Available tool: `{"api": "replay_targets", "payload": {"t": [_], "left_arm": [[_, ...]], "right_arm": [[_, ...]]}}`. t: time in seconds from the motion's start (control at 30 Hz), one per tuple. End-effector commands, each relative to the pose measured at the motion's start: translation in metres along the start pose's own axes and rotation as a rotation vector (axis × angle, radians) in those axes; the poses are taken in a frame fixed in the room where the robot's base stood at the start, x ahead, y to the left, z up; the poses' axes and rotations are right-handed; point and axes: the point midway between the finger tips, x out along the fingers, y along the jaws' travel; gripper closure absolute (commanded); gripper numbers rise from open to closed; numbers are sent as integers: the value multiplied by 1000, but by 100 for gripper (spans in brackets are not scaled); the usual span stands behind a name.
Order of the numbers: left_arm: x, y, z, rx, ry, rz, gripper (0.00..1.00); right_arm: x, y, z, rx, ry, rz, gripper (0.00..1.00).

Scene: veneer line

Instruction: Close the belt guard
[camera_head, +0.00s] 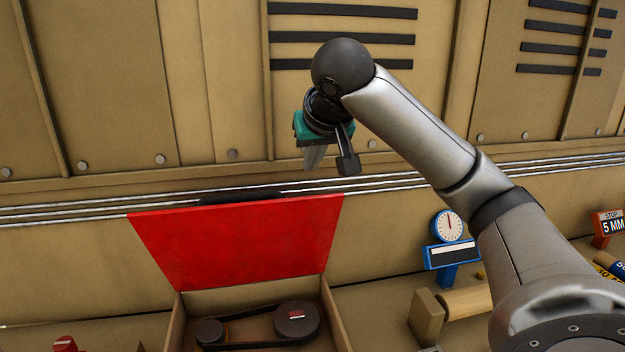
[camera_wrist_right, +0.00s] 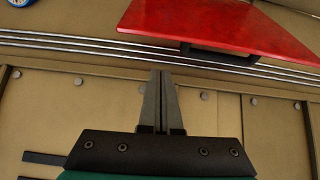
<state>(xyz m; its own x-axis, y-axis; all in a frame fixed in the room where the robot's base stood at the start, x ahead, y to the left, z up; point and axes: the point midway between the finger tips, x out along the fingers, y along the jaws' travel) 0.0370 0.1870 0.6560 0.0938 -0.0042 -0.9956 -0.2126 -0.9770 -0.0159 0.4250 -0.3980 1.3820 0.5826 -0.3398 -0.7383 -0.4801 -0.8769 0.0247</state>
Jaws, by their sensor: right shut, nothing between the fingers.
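The belt guard is a red lid (camera_head: 240,240) standing raised at the back of an open tan box (camera_head: 172,325). It also shows in the right wrist view (camera_wrist_right: 225,22), with a dark bar at its edge. Inside the box are two dark pulleys (camera_head: 297,318) joined by a black belt (camera_head: 250,345). My right gripper (camera_head: 314,160) is above and behind the lid's upper right edge, apart from it. In the right wrist view its fingers (camera_wrist_right: 161,80) are together with nothing between them. My left gripper is not in view.
Silver rails (camera_head: 80,211) run along the tan panelled wall behind the lid. To the right stand a blue dial gauge (camera_head: 447,226), a wooden roller (camera_head: 468,302) and an orange "5 MM" sign (camera_head: 608,225). A red knob (camera_head: 65,343) is at the lower left.

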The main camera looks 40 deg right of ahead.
Motion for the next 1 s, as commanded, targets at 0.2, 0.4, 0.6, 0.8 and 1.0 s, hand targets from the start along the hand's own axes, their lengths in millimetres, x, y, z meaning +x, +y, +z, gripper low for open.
{"api": "replay_targets", "payload": {"t": [0.2, 0.4, 0.6, 0.8, 1.0], "left_arm": [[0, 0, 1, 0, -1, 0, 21], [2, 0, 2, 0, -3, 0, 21], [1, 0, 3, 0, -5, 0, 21], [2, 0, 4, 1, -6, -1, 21], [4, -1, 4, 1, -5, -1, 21]], "right_arm": [[-12, 15, -10, 55, 11, 16, 100], [18, 16, -10, 56, 7, 18, 100], [62, 17, -10, 54, 8, 18, 100], [80, 17, 0, 49, 17, 19, 100], [74, 16, 18, 50, 16, 18, 100]]}}
